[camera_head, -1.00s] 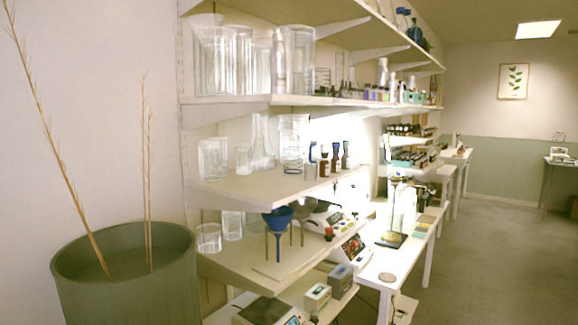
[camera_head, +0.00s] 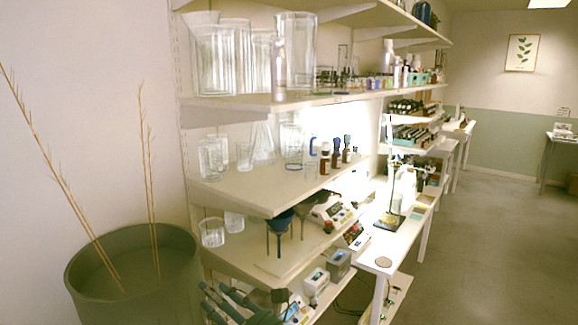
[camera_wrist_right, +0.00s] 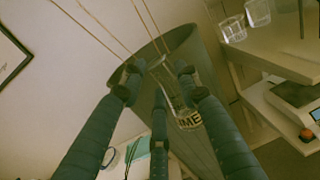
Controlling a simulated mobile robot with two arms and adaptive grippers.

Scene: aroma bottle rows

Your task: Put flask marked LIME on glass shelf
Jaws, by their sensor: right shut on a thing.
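My right gripper (camera_head: 243,302) shows its dark fingers at the bottom edge of the head view, below the lower shelf. In the right wrist view the gripper (camera_wrist_right: 160,86) is shut on a small clear glass flask (camera_wrist_right: 189,118). Its white label shows the letters "ME"; the rest is hidden by the fingers. I cannot make out the flask in the head view. Glassware stands on the upper shelf (camera_head: 340,97) and on the middle shelf (camera_head: 255,196), both above the gripper. My left gripper is in neither view.
A green planter (camera_head: 130,240) with dry stalks stands at the left, close to the gripper. Beakers crowd the left of the middle shelf; brown bottles (camera_head: 337,153) stand farther along. The middle shelf's front has bare room. Blue funnels (camera_head: 281,220) stand on the shelf below.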

